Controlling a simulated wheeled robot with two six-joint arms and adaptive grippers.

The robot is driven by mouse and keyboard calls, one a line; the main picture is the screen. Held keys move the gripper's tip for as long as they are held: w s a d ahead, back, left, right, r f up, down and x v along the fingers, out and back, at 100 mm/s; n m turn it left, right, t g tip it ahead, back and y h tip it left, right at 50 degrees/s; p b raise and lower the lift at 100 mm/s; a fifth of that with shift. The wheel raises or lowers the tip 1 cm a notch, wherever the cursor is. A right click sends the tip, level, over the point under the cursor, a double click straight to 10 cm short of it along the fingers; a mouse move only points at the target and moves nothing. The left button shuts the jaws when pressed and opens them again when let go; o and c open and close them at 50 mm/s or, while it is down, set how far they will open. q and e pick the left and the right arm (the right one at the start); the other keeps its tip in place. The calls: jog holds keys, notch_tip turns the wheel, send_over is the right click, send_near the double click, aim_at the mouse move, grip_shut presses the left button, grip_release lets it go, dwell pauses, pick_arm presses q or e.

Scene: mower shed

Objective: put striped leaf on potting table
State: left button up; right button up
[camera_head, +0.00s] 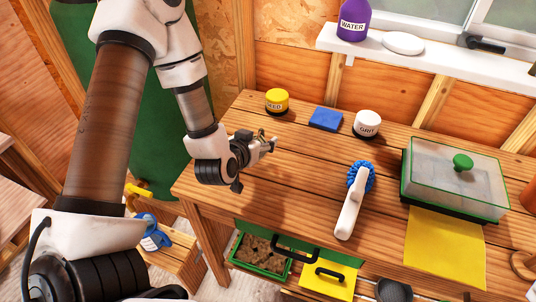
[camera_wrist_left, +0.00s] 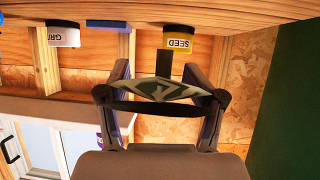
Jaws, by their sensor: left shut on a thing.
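The striped leaf (camera_wrist_left: 160,90), green with pale stripes, shows in the left wrist view between the fingers of my left gripper. My left gripper (camera_head: 266,145) is shut on it and is over the left part of the potting table (camera_head: 290,191), a wooden plank top. The leaf is hard to make out in the head view, and I cannot tell how high it is above the planks. My right gripper is not in view.
On the table are a yellow seed jar (camera_head: 277,102), blue sponge (camera_head: 326,119), white grit jar (camera_head: 367,125), blue-bristled brush (camera_head: 353,203), lidded tray (camera_head: 457,181) and yellow sheet (camera_head: 443,243). Bare planks lie between gripper and brush. A shelf (camera_head: 440,62) runs behind.

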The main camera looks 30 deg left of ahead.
pick_arm(q)
jog(key=w, duration=0.2)
jog(key=shift+w+d+r, duration=0.35)
jog(key=shift+r, duration=0.05)
jog(key=f, duration=0.2)
jog(key=f+p, duration=0.1)
jog(key=f, duration=0.1)
jog(key=shift+w+a, duration=0.1)
jog(key=shift+w, duration=0.25)
jog(key=shift+s, duration=0.1)
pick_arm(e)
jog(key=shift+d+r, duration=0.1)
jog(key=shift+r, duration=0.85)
pick_arm(q)
jog(key=shift+f+b, duration=0.4)
jog(key=shift+f, duration=0.05)
jog(key=shift+s+f, duration=0.1)
jog(key=shift+s, duration=0.05)
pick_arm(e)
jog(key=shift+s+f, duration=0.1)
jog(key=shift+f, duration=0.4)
